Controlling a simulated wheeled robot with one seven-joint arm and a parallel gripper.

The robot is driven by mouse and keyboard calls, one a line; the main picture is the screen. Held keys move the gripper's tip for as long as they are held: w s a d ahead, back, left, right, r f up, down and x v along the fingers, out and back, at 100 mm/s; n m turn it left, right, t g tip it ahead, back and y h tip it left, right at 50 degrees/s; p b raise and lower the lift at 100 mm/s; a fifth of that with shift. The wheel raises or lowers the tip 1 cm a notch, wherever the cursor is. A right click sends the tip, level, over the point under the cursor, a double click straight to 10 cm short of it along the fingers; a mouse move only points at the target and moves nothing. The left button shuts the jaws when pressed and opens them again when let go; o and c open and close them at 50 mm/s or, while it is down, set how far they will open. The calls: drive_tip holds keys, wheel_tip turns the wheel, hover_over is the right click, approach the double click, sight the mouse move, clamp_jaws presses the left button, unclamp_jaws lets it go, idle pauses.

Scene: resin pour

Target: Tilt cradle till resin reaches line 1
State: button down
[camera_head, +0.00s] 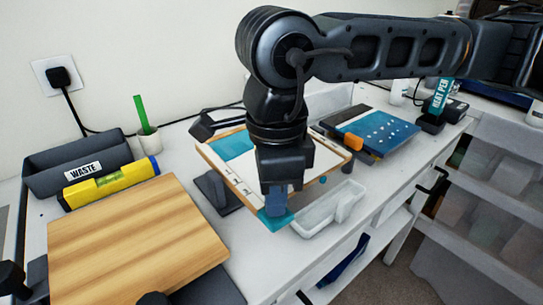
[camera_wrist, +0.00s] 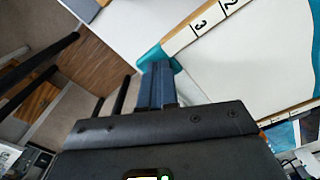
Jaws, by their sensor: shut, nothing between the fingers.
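The cradle is a wood-rimmed tray with a white bed (camera_head: 312,172) at the middle of the bench. A white number strip (camera_head: 238,188) runs along the left edge; the wrist view shows marks 2 and 3 (camera_wrist: 198,27), with 3 nearest me. I cannot read line 1. My gripper (camera_head: 276,203) is shut and empty, pointing down at the cradle's teal front corner piece (camera_head: 275,220). Its fingers (camera_wrist: 156,82) appear to touch that piece.
A wooden board (camera_head: 135,240), a yellow level (camera_head: 110,184) and a grey waste bin (camera_head: 78,165) stand at left. A clear tray (camera_head: 330,208) sits right of the cradle's front corner. A blue panel (camera_head: 380,130) and a heat pen (camera_head: 438,98) are at the back right.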

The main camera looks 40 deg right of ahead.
drive_tip(key=shift+f+b, duration=0.8)
drive_tip(key=shift+r, duration=0.1)
idle(2.3)
drive_tip(key=shift+r+p, duration=1.3)
drive_tip(key=shift+r, duration=1.7)
